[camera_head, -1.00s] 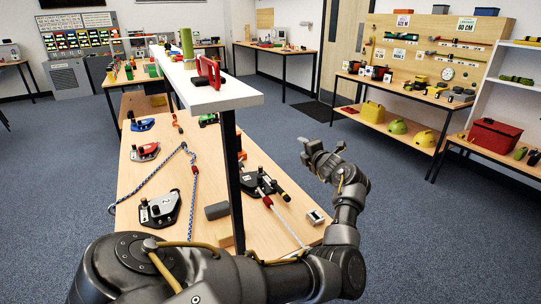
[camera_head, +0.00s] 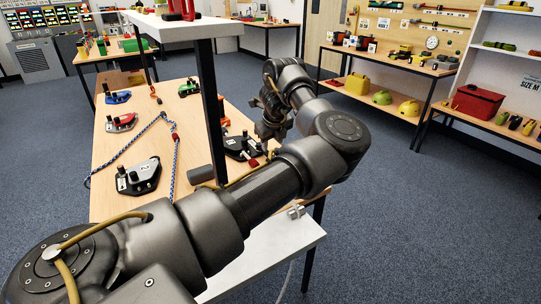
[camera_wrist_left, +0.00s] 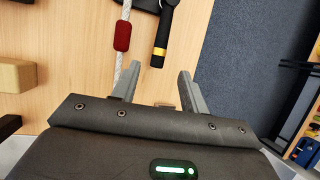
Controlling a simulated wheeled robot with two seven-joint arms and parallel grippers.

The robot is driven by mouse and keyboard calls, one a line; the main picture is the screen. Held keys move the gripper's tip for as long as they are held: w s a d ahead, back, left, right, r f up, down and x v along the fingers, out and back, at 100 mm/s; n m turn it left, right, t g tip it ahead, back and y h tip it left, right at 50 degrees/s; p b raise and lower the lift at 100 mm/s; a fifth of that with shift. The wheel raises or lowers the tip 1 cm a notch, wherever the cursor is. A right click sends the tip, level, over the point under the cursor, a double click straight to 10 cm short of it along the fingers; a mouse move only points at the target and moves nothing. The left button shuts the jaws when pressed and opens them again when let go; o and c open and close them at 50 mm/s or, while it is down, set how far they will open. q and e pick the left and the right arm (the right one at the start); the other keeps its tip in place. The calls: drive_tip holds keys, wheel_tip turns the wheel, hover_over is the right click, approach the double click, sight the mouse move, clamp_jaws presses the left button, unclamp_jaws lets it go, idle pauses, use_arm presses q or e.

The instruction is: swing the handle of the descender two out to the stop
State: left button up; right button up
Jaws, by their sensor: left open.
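A black descender (camera_head: 240,146) sits on the wooden table, partly hidden behind my left arm and a dark post. In the left wrist view a black handle with a yellow band (camera_wrist_left: 160,48) points toward my left gripper (camera_wrist_left: 158,88). The gripper is open and empty, its fingertips just short of the handle's end. A white rope with a red sleeve (camera_wrist_left: 122,36) runs beside the handle, by the left finger. In the head view the gripper (camera_head: 268,136) hangs beside the descender's right end. I cannot read a number on this descender. My right gripper is not in view.
A grey-and-black descender (camera_head: 138,178), a blue-white rope (camera_head: 130,148), and red (camera_head: 121,123), blue (camera_head: 118,97) and green (camera_head: 188,88) devices are on the table. A white shelf (camera_head: 170,24) on a dark post stands above it. Floor right of the table is clear.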

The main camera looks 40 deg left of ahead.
use_arm(q)
drive_tip(key=b+x, duration=0.1)
drive_tip(key=x, duration=0.5)
drive_tip(key=shift+a+f, duration=0.15)
drive_tip(key=shift+f, duration=0.15)
drive_tip(key=shift+x, duration=0.75)
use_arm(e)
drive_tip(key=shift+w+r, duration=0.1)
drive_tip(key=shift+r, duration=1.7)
use_arm(q)
clamp_jaws()
